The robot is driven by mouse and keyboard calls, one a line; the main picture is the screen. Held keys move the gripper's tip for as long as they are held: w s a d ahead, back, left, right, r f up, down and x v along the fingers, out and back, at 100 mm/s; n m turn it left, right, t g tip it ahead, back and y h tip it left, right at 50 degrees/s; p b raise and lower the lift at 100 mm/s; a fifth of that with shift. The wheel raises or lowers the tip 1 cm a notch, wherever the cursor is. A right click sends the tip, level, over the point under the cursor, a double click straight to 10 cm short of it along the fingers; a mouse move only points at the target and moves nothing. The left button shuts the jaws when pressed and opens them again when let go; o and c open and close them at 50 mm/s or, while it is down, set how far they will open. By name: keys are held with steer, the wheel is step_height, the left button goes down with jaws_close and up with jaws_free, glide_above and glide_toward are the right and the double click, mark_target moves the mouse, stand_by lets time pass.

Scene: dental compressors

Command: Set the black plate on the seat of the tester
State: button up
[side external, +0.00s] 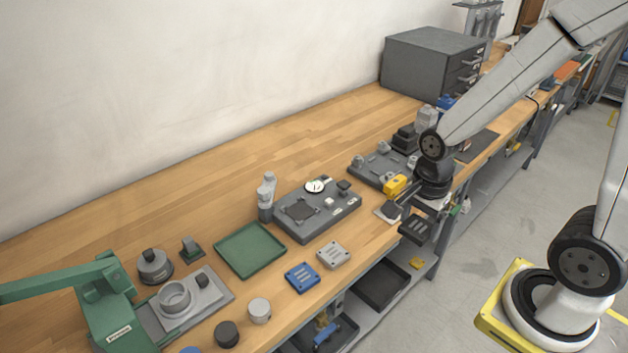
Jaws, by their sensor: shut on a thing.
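The black plate (415,229) is a small dark slab with slots. My gripper (423,213) is shut on it at the bench's front edge, to the right of the tester. The plate appears raised, but its exact height is unclear. The tester (331,217) is a dark grey box on the bench with a round white dial on top. Its seat (299,210) looks like a dark square on the left part of its top, with no plate visible on it. The fingertips are small and partly hidden by the gripper body.
A blue slotted plate (302,277) and a grey one (333,254) lie in front of the tester. A green tray (250,250) lies left of it. A grey fixture board (373,171) and a yellow block (395,184) are near my gripper. A green press (110,310) stands at left.

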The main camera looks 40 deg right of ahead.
steer(key=shift+w, duration=0.15)
steer(key=w+a, duration=0.2)
steer(key=w, duration=1.2)
glide_toward(301, 210)
steer(key=shift+s+f, duration=0.1)
steer(key=shift+f, duration=0.1)
steer(key=shift+f, duration=2.35)
steer(key=shift+f, duration=1.05)
stand_by(1.9)
steer(key=o, duration=1.2)
steer(key=shift+c, duration=0.2)
